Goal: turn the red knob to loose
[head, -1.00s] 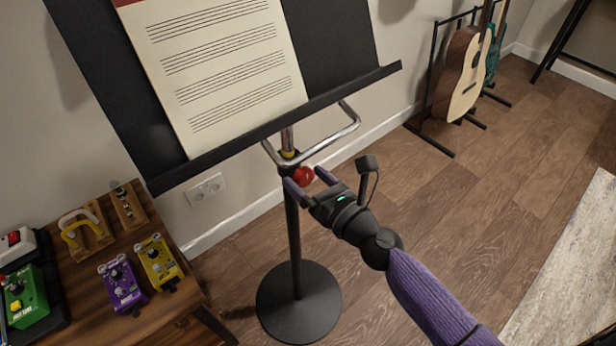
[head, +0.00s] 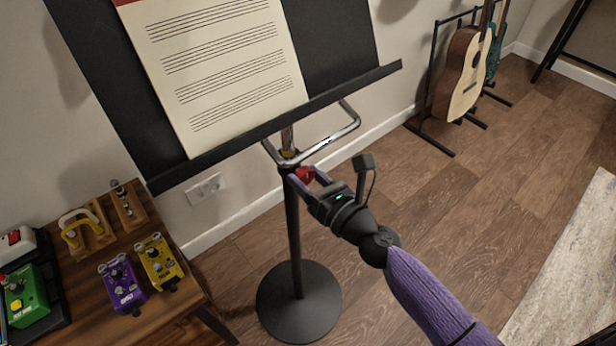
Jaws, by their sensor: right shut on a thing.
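The red knob (head: 305,174) sits on the pole of a black music stand (head: 296,235), just below the chrome bar and a small yellow band. The knob's pointer or markings are too small to read. The stand's tilted desk (head: 340,40) holds a sheet of music (head: 220,60). My left gripper is not in view.
A wooden table (head: 165,310) at the lower left carries purple (head: 122,286), yellow (head: 158,262) and green pedals (head: 25,300). Guitars (head: 465,75) stand on a rack at the upper right. A pale rug (head: 570,270) lies at right; the floor between is clear.

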